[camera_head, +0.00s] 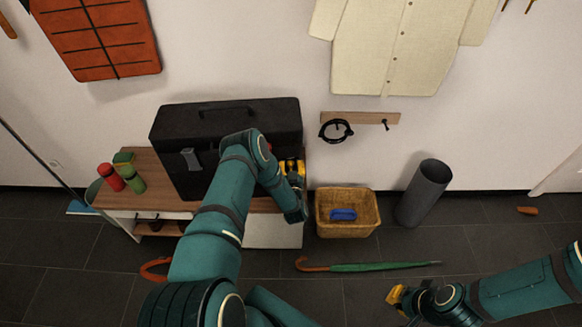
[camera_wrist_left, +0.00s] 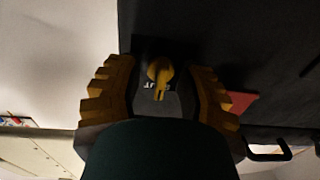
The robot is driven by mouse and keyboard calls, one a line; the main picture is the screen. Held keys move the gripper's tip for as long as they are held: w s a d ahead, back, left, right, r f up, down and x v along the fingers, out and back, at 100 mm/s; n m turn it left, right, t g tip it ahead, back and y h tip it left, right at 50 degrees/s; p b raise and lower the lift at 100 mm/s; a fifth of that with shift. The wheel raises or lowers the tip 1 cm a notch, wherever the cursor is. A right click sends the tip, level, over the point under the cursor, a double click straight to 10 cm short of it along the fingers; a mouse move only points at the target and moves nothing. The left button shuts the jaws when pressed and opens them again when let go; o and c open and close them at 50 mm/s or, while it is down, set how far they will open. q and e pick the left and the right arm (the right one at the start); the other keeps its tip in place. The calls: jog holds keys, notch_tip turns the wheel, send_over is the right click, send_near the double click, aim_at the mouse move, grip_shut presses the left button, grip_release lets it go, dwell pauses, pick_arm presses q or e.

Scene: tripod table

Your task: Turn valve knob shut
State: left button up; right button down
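A yellow valve knob (camera_wrist_left: 160,72) shows in the left wrist view against a dark surface, its narrow handle pointing down in the picture. Pale lettering, partly covered, shows beside the handle; I can read only "UT". My left gripper (camera_wrist_left: 160,95) is open, with one yellow-brown finger on each side of the knob and visible gaps between. In the head view my left gripper (camera_head: 291,168) is at the right end of the black case (camera_head: 255,115), and the knob is hidden there. My right gripper (camera_head: 398,297) is low at right, away from the case; its opening is unclear.
The case stands on a wooden-topped cabinet (camera_head: 160,200) with a red bottle (camera_head: 111,178) and a green bottle (camera_head: 131,177). A wicker basket (camera_head: 347,222), a grey cylinder (camera_head: 425,190) and a green umbrella (camera_head: 370,267) are on the floor. A hook rack (camera_head: 360,117) is on the wall.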

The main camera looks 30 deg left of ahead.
pick_arm(q)
jog(key=shift+s+f, duration=0.1)
jog(key=shift+s+d, duration=0.35)
jog(key=shift+s, duration=0.05)
jog(key=v, duration=1.1)
jog(key=shift+w, duration=0.1)
jog(key=w+d+m+g+h, duration=0.2)
jog(key=d+h, duration=0.5)
jog(key=s+d+r+m+g+h, duration=0.1)
jog(key=s+d+r+g+h, duration=0.1)
jog(key=s, duration=0.4)
jog(key=s+d+r+m+g+h, duration=0.1)
jog(key=s+d+r+g+h, duration=0.2)
jog(key=s+d+g, duration=0.2)
jog(key=s+d+r+m+g+h, duration=0.1)
jog(key=s+d+r+g+h, duration=0.1)
jog(key=s+d+g, duration=0.2)
jog(key=s+d, duration=0.3)
jog(key=s, duration=0.2)
jog(key=shift+r+m+h, duration=0.25)
jog(key=shift+m+h, duration=0.05)
